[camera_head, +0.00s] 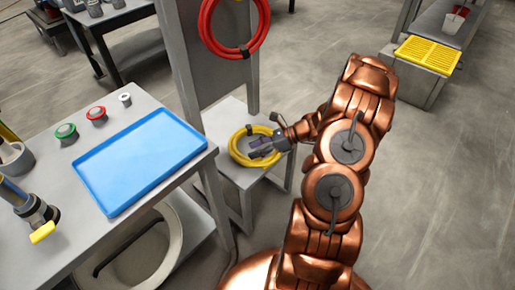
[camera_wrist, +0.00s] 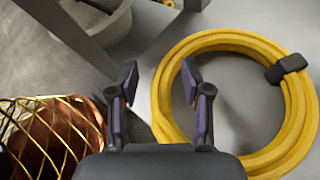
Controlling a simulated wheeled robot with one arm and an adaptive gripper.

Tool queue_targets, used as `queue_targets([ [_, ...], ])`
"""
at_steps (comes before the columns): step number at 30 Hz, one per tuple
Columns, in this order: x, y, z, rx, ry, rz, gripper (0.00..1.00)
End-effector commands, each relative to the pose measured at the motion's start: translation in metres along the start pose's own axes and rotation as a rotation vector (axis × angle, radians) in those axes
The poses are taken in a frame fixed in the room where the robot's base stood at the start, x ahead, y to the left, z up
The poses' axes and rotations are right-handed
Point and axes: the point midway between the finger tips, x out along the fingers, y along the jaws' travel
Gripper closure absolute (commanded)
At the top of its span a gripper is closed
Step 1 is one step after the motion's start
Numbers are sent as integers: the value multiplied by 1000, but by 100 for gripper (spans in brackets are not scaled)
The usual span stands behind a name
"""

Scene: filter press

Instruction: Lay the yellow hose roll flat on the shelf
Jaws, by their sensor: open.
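The yellow hose roll (camera_head: 235,151) lies flat on the grey low shelf (camera_head: 222,113) below the upright panel. In the wrist view the yellow hose roll (camera_wrist: 172,62) fills the right side, with a black clip on its upper right rim. My gripper (camera_head: 258,149) is over the roll in the head view and hides part of it.
A red hose roll (camera_head: 207,35) hangs on the grey panel (camera_head: 224,73) above the shelf. Open floor (camera_head: 440,180) lies to the right.

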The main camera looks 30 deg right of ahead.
Motion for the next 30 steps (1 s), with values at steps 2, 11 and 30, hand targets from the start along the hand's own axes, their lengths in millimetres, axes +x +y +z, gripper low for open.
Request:
queue_targets([
  [2, 0, 0, 0, 1, 1, 0, 52],
  [11, -28, -1, -1, -1, 2, -5, 52],
  [30, -120, 0, 0, 0, 0, -1, 52],
])
